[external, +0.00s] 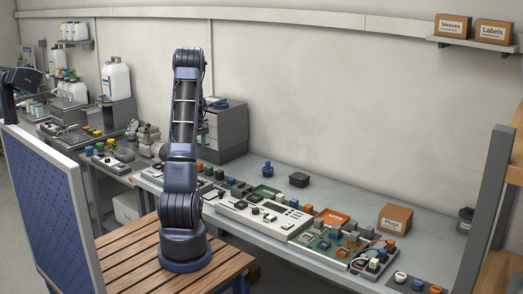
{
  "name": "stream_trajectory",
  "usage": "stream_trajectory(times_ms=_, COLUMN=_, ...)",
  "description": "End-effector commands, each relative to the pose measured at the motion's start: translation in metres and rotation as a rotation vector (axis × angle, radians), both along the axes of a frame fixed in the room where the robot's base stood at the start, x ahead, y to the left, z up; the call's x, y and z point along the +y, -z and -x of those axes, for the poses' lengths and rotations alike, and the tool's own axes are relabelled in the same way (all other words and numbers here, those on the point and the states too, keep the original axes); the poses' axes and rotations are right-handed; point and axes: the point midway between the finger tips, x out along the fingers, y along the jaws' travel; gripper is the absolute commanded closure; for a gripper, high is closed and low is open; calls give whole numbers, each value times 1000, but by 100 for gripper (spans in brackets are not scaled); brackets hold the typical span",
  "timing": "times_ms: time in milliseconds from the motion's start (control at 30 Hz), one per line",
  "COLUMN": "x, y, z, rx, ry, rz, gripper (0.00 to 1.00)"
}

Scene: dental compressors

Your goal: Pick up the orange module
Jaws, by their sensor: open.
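Several small orange pieces lie on the grey workbench, and I cannot tell which one is the orange module. One orange block (390,244) sits at the right end of the green board (322,243). A flat orange piece (332,217) lies behind the board, and a small orange one (308,209) is to its left. My arm stands upright on the wooden slatted table, left of these pieces and well apart from them. My gripper does not show; the arm's own links probably hide it.
A white panel unit (262,217) lies left of the green board. A cardboard box (395,219) stands behind the board's right end. A dark block (299,180) and a blue part (267,168) stand farther back. A grey drawer cabinet (227,132) is behind my arm. Bare bench lies around the dark block.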

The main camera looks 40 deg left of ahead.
Motion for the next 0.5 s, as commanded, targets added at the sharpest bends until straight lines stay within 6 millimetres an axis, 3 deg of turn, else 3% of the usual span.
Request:
stream_trajectory(times_ms=133, x=13, y=13, z=2, rx=8, ry=-32, rz=3, gripper=47)
stream_trajectory(times_ms=267, x=15, y=21, z=2, rx=10, ry=-36, rz=4, gripper=47)
stream_trajectory(times_ms=500, x=14, y=52, z=3, rx=10, ry=-36, rz=4, gripper=47)
